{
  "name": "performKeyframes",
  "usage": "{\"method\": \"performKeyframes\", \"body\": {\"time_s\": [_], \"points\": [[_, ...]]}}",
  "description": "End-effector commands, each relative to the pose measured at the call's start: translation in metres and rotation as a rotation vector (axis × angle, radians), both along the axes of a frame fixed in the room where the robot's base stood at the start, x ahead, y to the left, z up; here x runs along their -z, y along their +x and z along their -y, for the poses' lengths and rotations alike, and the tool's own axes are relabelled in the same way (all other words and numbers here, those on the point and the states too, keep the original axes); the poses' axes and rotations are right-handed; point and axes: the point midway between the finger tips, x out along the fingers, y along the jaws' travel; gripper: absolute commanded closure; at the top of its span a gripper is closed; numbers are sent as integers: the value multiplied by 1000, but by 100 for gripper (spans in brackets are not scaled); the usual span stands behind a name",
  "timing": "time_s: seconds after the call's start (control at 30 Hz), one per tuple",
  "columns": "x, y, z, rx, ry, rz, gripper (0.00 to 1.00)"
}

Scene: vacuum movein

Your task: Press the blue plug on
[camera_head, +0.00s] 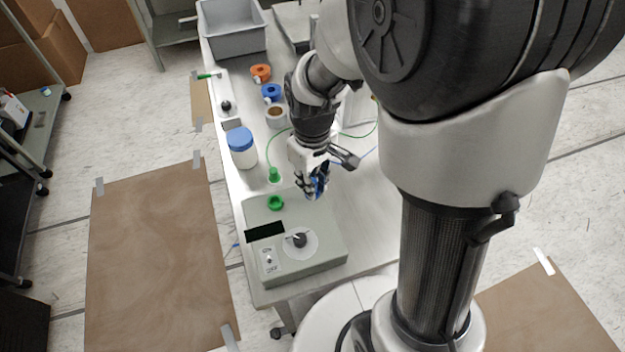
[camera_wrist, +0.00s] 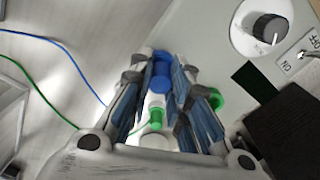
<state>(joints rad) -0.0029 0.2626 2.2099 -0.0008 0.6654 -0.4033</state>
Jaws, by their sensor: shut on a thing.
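My gripper (camera_head: 314,188) is shut at the back right part of the grey-green device box (camera_head: 325,250). In the wrist view the blue plug (camera_wrist: 160,78) lies between the fingertips of my gripper (camera_wrist: 165,85). A blue cable (camera_wrist: 62,50) runs off to the left there. The fingers hide where the plug meets the box, so I cannot tell if it is seated. A green ring socket (camera_head: 275,203) is on the box top, left of my gripper. The green plug (camera_head: 274,175) stands behind the box on its green cable.
The box carries a dark display (camera_head: 265,232), a round dial (camera_head: 300,240) and a switch plate (camera_head: 269,260). A blue-lidded jar (camera_head: 241,147) stands at the table's left edge. Orange and blue rings, a tape roll and a grey bin (camera_head: 234,40) are farther back.

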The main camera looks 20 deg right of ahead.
Motion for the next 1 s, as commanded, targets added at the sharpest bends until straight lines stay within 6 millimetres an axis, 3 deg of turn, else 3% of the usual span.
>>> {"method": "performKeyframes", "body": {"time_s": [0.37, 0.57, 0.87, 1.0], "points": [[3, -2, 0, 0, 0, -7, 60], [2, -1, 0, 0, 0, -4, 59], [1, -1, 0, 0, 0, -3, 41], [1, -1, 0, 0, 0, -2, 39]]}}
